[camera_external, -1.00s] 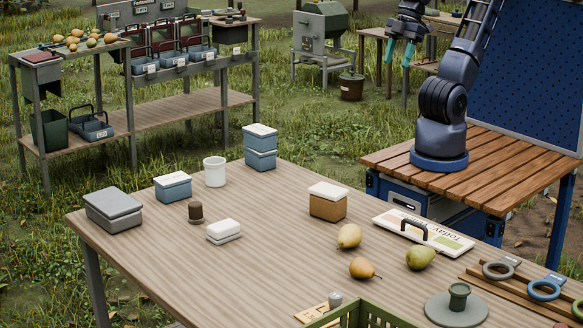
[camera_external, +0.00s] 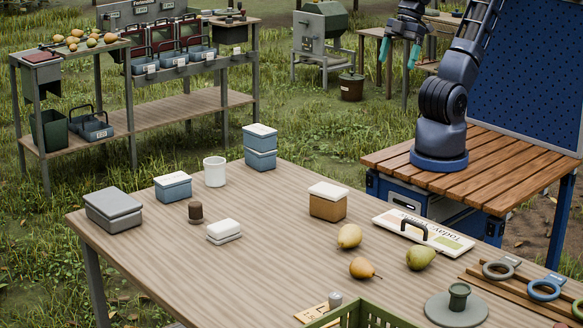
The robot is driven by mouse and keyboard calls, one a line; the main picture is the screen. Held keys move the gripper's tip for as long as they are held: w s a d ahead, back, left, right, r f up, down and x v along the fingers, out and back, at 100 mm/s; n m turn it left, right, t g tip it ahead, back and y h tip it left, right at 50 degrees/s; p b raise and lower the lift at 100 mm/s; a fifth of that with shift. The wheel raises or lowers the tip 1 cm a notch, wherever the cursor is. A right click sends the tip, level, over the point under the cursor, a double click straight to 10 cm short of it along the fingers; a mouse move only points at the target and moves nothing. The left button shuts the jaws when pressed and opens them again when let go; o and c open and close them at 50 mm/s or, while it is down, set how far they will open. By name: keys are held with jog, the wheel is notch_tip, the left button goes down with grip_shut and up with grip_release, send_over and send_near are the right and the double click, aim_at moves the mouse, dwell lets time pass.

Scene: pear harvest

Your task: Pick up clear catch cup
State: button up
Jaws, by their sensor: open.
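A small whitish cup (camera_external: 215,172) stands upright on the wooden table, between a blue lidded box and a stack of blue boxes. I cannot tell whether it is clear. My gripper (camera_external: 397,64) is at the top, right of centre, its two teal fingers pointing down. It is open and empty, raised in the air far from the cup. The cup is not touched by anything of mine.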

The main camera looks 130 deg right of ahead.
jog(key=shift+w, duration=0.1)
jog(key=w+d+f+h, duration=0.15)
jog(key=w+d, duration=0.45)
jog(key=w, duration=0.6)
jog(key=m, duration=0.3)
send_over(213, 173)
jog(key=s+d, duration=0.1)
jog(key=s, duration=0.5)
notch_tip(213, 173, down, 29)
jog(key=shift+x, duration=5.65)
jog(key=c, duration=1)
jog(key=shift+r, duration=0.1)
jog(key=shift+c, duration=0.2)
